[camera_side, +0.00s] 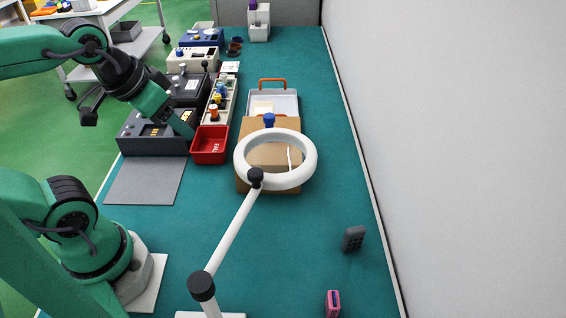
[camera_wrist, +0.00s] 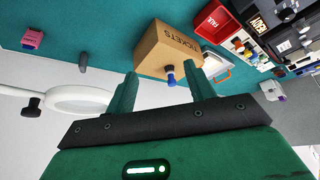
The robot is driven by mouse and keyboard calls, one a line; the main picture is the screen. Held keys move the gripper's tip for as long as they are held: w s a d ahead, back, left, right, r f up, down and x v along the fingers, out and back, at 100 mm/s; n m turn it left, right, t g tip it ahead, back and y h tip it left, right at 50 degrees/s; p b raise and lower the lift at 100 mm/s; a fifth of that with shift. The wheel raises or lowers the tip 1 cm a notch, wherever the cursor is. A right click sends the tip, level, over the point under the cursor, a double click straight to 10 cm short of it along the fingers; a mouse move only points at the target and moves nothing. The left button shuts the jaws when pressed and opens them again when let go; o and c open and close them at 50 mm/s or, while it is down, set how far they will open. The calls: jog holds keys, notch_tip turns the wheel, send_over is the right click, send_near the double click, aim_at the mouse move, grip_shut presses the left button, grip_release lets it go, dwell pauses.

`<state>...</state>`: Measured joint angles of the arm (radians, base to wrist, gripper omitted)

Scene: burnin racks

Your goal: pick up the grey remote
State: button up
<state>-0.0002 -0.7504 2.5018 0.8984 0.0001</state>
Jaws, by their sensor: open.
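The grey remote (camera_side: 353,238) stands on the teal bench top at the right in the side view, near the pale wall, with dark buttons on its face. A small grey piece that looks like it (camera_wrist: 83,61) shows at the left in the wrist view, left of the jaws. My gripper (camera_wrist: 160,70) is open, its two green fingers apart with nothing held between them. In the side view my gripper is at the upper left by the red bin, far from the remote.
A white ring lamp (camera_side: 240,215) on a jointed arm stands between my arm and the remote. A cardboard box (camera_wrist: 165,52) marked TICKETS, a red bin (camera_side: 209,145) and dark test units (camera_side: 150,135) are further back. A pink object (camera_side: 332,303) stands near the remote.

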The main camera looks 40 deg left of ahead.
dwell(0.4)
jog(key=shift+c, duration=1.2)
jog(key=shift+w, duration=0.1)
